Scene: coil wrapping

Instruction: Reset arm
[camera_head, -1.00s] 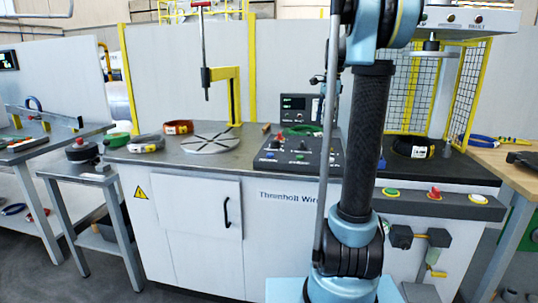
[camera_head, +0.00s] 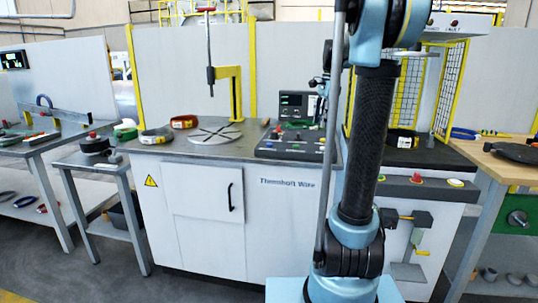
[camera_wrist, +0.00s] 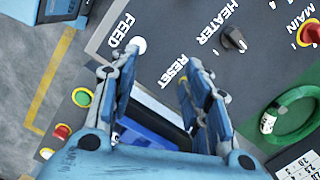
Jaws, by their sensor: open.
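My gripper (camera_wrist: 160,95) is open in the wrist view, with its two blue-grey fingers apart and nothing between the tips. It is over a dark control panel (camera_wrist: 185,40) lettered FEED, RESET, HEATER and MAIN. The RESET lettering (camera_wrist: 175,78) shows just beyond the fingertips; any control beside it is hidden or unclear. A white round button (camera_wrist: 139,45) is near FEED. In the head view the panel (camera_head: 268,152) sits on the grey workbench, left of my upright arm. I cannot make out the gripper's fingers clearly there.
A green coil (camera_wrist: 310,95) lies at the right in the wrist view. In the head view, a round slotted plate (camera_head: 215,133) and a yellow post (camera_head: 237,95) stand left of the panel. A wooden table (camera_head: 500,150) is at right.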

